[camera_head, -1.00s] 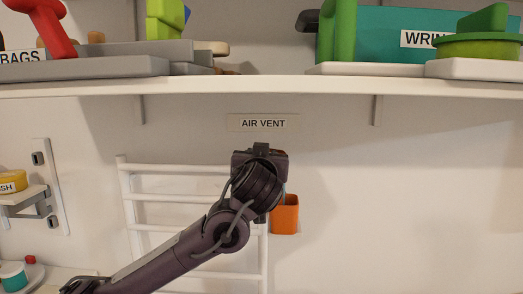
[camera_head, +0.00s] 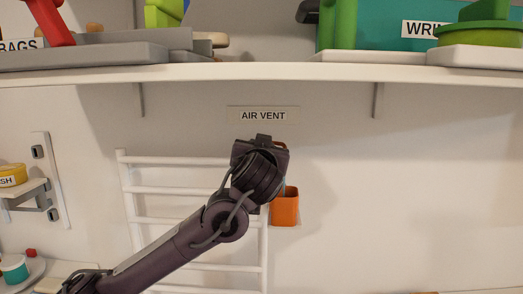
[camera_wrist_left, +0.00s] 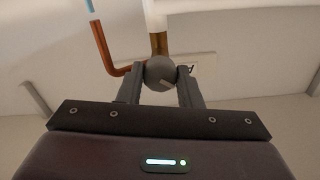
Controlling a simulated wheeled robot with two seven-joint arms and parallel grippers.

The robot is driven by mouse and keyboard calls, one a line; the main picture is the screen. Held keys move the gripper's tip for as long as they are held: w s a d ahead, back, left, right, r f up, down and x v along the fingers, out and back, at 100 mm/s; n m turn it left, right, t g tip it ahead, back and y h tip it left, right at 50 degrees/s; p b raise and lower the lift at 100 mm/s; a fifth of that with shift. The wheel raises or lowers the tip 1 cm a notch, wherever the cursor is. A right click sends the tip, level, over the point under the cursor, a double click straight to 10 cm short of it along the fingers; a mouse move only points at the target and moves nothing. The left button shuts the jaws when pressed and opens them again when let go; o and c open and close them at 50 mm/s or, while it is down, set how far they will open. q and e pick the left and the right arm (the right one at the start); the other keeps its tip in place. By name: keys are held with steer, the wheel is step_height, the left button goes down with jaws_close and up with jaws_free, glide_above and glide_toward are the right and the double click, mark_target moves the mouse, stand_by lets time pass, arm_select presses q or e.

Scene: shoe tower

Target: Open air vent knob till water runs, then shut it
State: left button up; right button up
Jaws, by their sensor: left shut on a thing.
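The round grey air vent knob (camera_wrist_left: 159,73) shows in the left wrist view at the end of a brass stem (camera_wrist_left: 158,43). My left gripper (camera_wrist_left: 160,76) is shut on it, with one finger on each side. In the head view my left gripper (camera_head: 262,150) is below the AIR VENT label (camera_head: 263,115) and hides the knob. A bent copper spout (camera_wrist_left: 104,48) runs from beside the knob. A light blue stream of water (camera_wrist_left: 90,6) shows at its open end. An orange cup (camera_head: 285,208) hangs just right of my wrist. My right gripper is not in view.
A white rail rack (camera_head: 180,190) stands behind my left arm. A loaded shelf (camera_head: 260,73) runs across above the label. A small bracket shelf (camera_head: 25,191) is at the left. The wall right of the cup is clear.

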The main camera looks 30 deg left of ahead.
arm_select(q)
steer(key=m+b, duration=0.1)
steer(key=m, duration=0.9)
steer(key=shift+m, duration=0.4)
stand_by(0.4)
steer(key=o, duration=0.7)
steer(key=shift+d, duration=0.1)
